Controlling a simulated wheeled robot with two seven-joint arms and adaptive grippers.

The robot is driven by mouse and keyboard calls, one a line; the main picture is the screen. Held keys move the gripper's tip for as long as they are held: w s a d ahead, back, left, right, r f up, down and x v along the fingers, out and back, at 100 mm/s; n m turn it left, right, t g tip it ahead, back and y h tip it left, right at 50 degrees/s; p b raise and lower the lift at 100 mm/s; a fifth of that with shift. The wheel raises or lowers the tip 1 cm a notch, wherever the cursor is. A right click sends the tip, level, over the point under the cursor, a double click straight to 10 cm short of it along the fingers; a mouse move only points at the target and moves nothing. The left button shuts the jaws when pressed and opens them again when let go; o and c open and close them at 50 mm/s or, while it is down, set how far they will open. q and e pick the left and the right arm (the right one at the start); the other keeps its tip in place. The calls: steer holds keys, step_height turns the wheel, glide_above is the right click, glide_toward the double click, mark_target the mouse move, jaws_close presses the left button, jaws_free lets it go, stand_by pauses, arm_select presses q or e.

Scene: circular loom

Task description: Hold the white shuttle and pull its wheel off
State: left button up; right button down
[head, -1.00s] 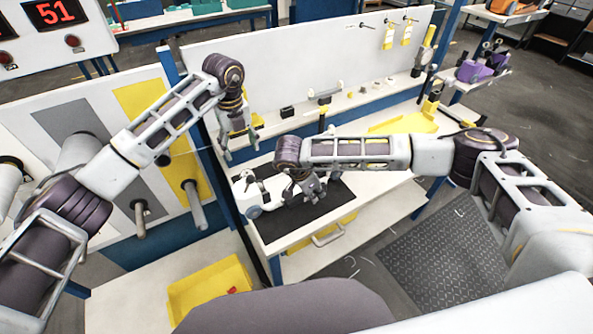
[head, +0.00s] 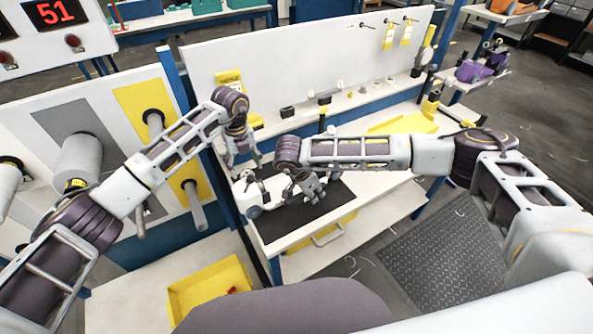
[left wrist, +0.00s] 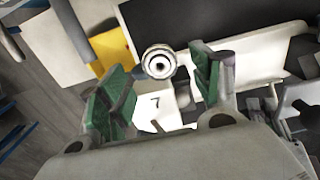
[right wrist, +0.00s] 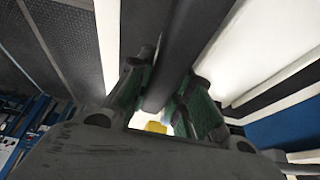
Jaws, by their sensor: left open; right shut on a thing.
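The white shuttle (head: 270,190) lies on the black mat (head: 335,200) on the bench. A round part with a dark centre, which looks like its wheel (left wrist: 159,63), shows in the left wrist view. My right gripper (head: 310,190) is shut at the shuttle's right part. In the right wrist view a dark bar (right wrist: 173,65) runs between its fingers; their contact is partly hidden.
A white back panel (head: 300,60) stands behind the bench, with small parts on a ledge. A yellow tray (head: 405,122) lies at the back right. A yellow bin (head: 205,290) is lower left. Rollers stick out from the left panel. The mat's right part is clear.

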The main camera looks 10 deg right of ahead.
mark_target(246, 171)
arm_select(q)
steer(key=shift+f, duration=1.85)
jaws_close()
